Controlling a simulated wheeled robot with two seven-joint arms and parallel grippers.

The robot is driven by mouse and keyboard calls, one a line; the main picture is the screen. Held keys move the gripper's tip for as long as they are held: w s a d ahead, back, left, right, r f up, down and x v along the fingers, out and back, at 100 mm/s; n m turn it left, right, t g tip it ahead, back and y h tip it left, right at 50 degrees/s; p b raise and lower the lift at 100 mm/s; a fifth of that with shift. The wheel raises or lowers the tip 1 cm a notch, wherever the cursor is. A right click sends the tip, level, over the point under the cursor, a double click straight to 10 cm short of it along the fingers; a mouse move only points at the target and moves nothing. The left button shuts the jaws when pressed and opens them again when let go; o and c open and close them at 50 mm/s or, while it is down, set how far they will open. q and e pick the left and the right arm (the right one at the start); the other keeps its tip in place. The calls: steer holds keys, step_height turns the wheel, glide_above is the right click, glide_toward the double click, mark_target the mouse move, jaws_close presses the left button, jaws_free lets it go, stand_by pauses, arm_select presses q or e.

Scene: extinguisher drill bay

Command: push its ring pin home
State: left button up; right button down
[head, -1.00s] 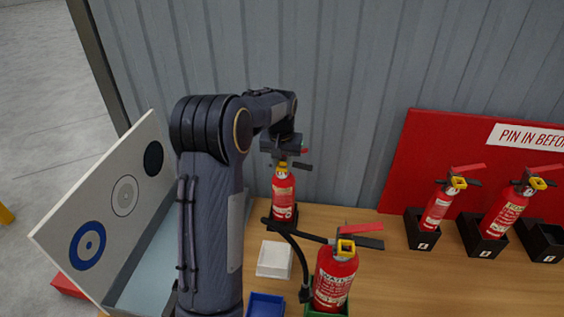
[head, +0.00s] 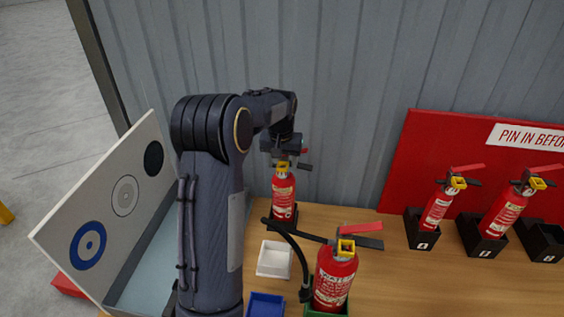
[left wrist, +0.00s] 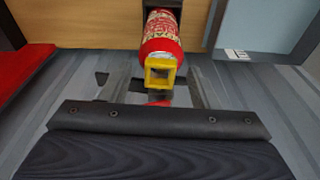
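A red extinguisher (head: 283,196) with a yellow ring pin (head: 282,166) stands upright at the back of the bench, near the grey wall. My left gripper (head: 284,153) is over its head, close to the ring pin. In the left wrist view the extinguisher (left wrist: 161,35) points its head toward me, with the square yellow ring pin (left wrist: 160,70) in front. The fingers of my left gripper (left wrist: 160,94) show apart, one on each side of the head, with a bit of red lever between them. The pin's shaft is hidden. My right gripper is not in view.
Another extinguisher (head: 335,277) with a black hose stands in a green holder (head: 326,310) in front. A white tray (head: 274,261) and a blue tray (head: 265,304) lie beside it. More extinguishers (head: 437,208) stand in black holders at right. A slanted target board (head: 108,210) is at left.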

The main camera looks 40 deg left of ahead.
arm_select(q)
steer(key=shift+r, duration=0.1)
step_height(320, 180, up, 8)
steer(key=s+b, duration=0.1)
steer(key=shift+d+f, duration=0.25)
